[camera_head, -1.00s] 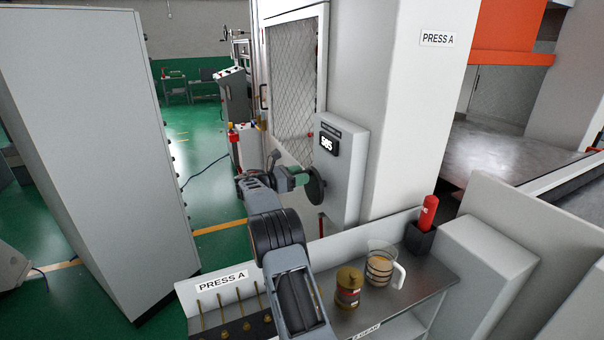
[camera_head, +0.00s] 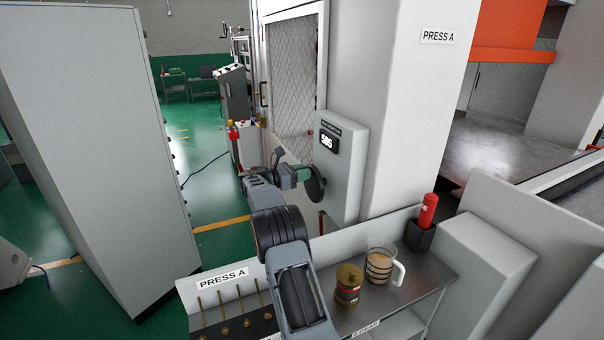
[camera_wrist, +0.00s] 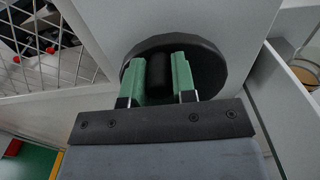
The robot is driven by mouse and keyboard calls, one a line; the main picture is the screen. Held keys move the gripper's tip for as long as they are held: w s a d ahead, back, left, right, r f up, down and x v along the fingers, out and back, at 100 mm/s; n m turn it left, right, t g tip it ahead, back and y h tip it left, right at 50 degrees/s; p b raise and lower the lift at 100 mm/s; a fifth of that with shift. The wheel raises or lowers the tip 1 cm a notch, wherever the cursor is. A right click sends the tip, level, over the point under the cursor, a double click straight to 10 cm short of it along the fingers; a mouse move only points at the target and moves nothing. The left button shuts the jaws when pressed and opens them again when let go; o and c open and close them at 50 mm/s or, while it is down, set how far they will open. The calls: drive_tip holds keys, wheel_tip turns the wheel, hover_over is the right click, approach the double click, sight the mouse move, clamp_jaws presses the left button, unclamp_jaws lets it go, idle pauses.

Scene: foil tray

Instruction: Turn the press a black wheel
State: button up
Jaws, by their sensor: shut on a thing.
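The black wheel (camera_head: 315,184) is a dark disc on the front of a grey box (camera_head: 345,165) fixed to the press column marked PRESS A (camera_head: 437,37). My gripper (camera_head: 303,174) reaches the wheel from the left. In the wrist view, its two green fingers (camera_wrist: 160,75) are shut on the wheel's black handle (camera_wrist: 159,72), one finger on each side. The wheel's disc (camera_wrist: 205,65) shows behind the fingers. The handle is hidden in the head view.
A steel shelf (camera_head: 412,293) below my arm carries a jar (camera_head: 347,285), a glass mug (camera_head: 381,265) and a red bottle (camera_head: 428,211) in a black holder. A tall grey cabinet (camera_head: 95,150) stands at left. A mesh guard (camera_head: 293,85) is behind the wheel.

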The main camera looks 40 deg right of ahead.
clamp_jaws()
drive_tip(key=shift+s+a+m+b, duration=0.1)
drive_tip(key=shift+s+m+b, duration=0.1)
drive_tip(key=shift+m+b, duration=0.3)
drive_tip(key=shift+s+m, duration=0.15)
drive_tip(key=shift+m, duration=0.25)
drive_tip(key=o, duration=0.9)
unclamp_jaws()
drive_tip(key=shift+a, duration=0.1)
drive_tip(key=b+v, duration=0.2)
drive_tip(key=v, duration=1.1)
drive_tip(key=shift+a+b, duration=0.3)
drive_tip(key=shift+a, duration=0.05)
